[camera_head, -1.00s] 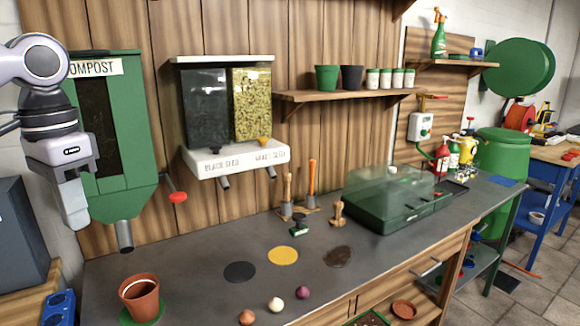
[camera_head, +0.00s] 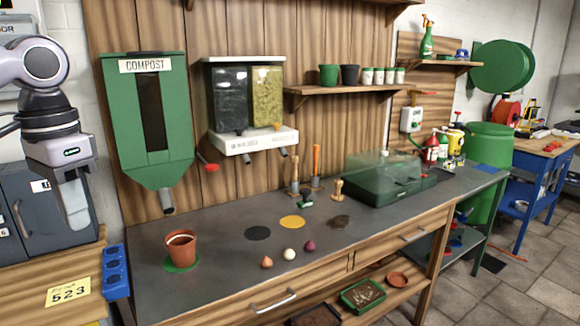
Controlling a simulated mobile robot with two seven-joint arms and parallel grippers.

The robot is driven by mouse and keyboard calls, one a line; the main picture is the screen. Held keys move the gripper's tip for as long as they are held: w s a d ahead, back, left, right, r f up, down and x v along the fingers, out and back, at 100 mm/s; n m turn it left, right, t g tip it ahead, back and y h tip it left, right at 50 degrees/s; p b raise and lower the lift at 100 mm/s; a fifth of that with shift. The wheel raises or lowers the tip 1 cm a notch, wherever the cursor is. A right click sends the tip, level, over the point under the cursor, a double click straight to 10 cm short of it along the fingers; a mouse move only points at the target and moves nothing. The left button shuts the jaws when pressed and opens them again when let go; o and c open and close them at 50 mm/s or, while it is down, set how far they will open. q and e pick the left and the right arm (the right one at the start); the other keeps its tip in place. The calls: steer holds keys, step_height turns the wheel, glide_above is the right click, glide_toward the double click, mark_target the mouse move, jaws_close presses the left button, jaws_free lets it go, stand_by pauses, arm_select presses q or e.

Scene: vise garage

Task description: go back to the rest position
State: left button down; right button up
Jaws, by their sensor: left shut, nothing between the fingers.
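My left gripper (camera_head: 75,205) hangs at the left of the head view, pointing down, shut and empty. It is in front of the grey cabinet (camera_head: 30,212) and left of the green compost dispenser (camera_head: 150,120), touching nothing that I can see. My right gripper is out of view.
The grey workbench (camera_head: 220,245) holds a terracotta pot (camera_head: 181,248) on a green disc, several small bulbs, coloured discs, hand tools and a green propagator box (camera_head: 390,182). A wooden side table (camera_head: 45,285) with a "523" card (camera_head: 68,291) stands below my left gripper.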

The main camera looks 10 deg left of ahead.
arm_select(q)
steer(key=s+a+f+n+t, duration=0.1)
steer(key=a+f+t, duration=0.1)
steer(key=a+f, duration=0.9)
steer(key=s+a+f+n+t, duration=0.15)
steer(key=a+f, duration=0.45)
steer(key=f, duration=0.9)
steer(key=s+d+f, duration=0.1)
steer(key=s+f, duration=0.3)
steer(key=f, duration=0.6)
steer(key=s+d+f+t+h, duration=0.1)
steer(key=s+d+f+t, duration=0.3)
steer(key=d+f, duration=0.85)
steer(key=s+d+r+t+h, duration=0.1)
steer(key=d+r+t, duration=0.1)
steer(key=d, duration=1.7)
steer(key=shift+r+m+t, duration=0.15)
steer(key=shift+m+t, duration=0.3)
steer(key=shift+t, duration=0.1)
